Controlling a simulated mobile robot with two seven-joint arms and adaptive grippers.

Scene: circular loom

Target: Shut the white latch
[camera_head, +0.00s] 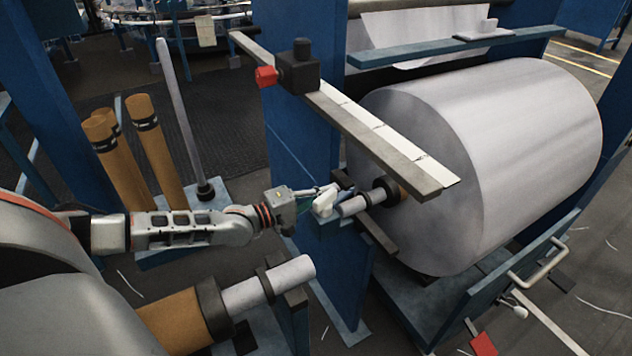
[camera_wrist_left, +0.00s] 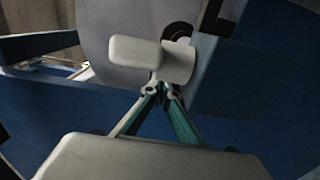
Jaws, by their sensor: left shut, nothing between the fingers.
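The white latch (camera_head: 325,204) is a small rounded white piece on the blue upright, beside the end of the roll's shaft (camera_head: 355,205). In the left wrist view the latch (camera_wrist_left: 135,50) is close in front, standing up just beyond the fingertips. My left gripper (camera_head: 318,192) is at the latch, shut and empty. In the left wrist view its fingers (camera_wrist_left: 160,92) meet in a point right below the latch; I cannot tell whether they touch it. My right gripper is not in view.
A large pale roll (camera_head: 520,130) fills the right side. A long flat bar (camera_head: 385,145) with a dark block and red knob (camera_head: 266,77) passes above the gripper. Brown tubes (camera_head: 155,150) stand at left. A shaft with a brown core (camera_head: 175,318) lies in front.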

